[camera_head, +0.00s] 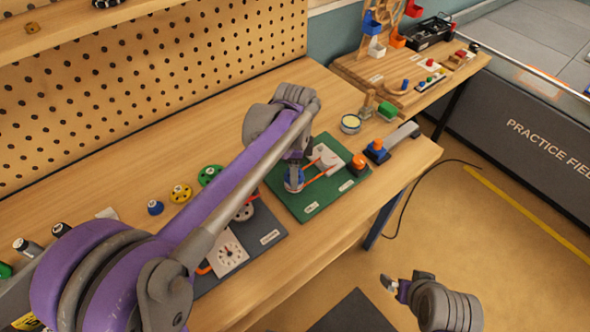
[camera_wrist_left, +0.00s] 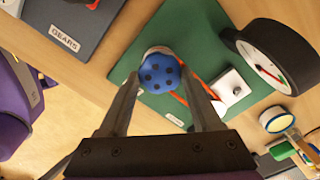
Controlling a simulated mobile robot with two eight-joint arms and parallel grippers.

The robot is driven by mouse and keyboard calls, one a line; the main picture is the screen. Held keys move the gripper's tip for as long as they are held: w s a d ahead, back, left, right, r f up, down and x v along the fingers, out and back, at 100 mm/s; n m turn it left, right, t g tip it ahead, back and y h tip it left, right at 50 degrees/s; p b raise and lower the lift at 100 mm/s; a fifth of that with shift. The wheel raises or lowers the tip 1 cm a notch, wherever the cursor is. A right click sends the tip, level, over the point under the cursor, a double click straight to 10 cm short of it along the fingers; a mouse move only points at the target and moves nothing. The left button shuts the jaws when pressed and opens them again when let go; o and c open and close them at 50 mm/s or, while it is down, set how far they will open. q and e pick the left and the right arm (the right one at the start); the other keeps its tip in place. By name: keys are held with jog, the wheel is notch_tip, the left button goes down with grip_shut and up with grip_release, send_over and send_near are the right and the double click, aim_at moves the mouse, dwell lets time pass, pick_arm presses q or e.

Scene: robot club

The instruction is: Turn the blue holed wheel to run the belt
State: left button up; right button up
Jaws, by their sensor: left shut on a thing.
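The blue holed wheel (camera_wrist_left: 160,72) sits on the green board (camera_head: 322,205), near its left side in the head view. My left gripper (camera_wrist_left: 162,84) reaches down to it with one finger on each side and is shut on it. In the head view the gripper covers most of the wheel (camera_head: 293,186). The orange belt (camera_head: 322,171) runs from the wheel toward the board's right side; in the wrist view it passes beside a white block (camera_wrist_left: 231,88). My right gripper (camera_head: 394,285) hangs over the floor at the lower right, away from the board; its jaw state is unclear.
A dark board labelled GEARS (camera_wrist_left: 72,30) lies left of the green board. A tin (camera_head: 350,123) and a green block (camera_head: 387,110) stand behind. The bench's front edge is near.

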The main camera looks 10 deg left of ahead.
pick_arm(q)
jog(key=shift+m, duration=1.1)
jog(key=o, duration=1.4)
jog(key=shift+c, duration=0.2)
notch_tip(320, 180, up, 11)
jog(key=shift+p, duration=0.35)
jog(key=shift+f, duration=0.1)
